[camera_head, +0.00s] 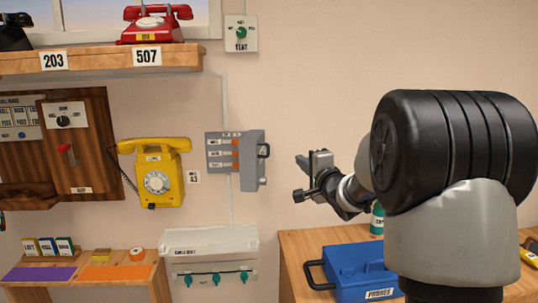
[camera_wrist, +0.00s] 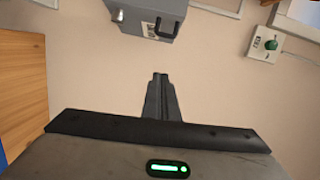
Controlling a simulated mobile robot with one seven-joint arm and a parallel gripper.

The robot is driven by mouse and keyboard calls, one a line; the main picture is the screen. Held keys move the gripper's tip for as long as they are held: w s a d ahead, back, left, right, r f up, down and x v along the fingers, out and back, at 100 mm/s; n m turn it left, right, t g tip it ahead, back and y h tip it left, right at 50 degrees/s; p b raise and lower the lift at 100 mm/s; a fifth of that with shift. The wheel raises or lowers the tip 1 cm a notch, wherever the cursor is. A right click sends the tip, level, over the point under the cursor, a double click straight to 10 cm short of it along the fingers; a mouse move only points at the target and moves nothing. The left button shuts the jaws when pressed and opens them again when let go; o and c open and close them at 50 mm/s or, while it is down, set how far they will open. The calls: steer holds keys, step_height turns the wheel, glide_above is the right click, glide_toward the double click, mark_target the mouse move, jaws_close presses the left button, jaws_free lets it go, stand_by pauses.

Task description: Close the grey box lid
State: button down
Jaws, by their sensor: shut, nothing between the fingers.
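The grey box (camera_head: 221,152) is mounted on the wall, with rows of white labels and orange parts showing inside. Its grey lid (camera_head: 250,170) stands open, swung out on the right side, with a dark handle on its right edge. My gripper (camera_head: 301,165) is to the right of the lid, apart from it, with its fingers shut and empty. In the wrist view, the grey lid (camera_wrist: 145,15) with its dark handle is at the top, beyond the shut fingertips (camera_wrist: 160,76); the rest of the box is cut off there.
A yellow dial phone (camera_head: 158,175) hangs left of the box. A blue case (camera_head: 358,270) sits on the wooden bench under my arm. The wall between gripper and lid is clear.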

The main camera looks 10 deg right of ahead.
steer(key=w+a, duration=0.6)
steer(key=w, duration=0.4)
steer(key=shift+w+f, duration=0.15)
steer(key=shift+w, duration=0.15)
steer(key=shift+a+b, duration=0.15)
steer(key=shift+b, duration=0.2)
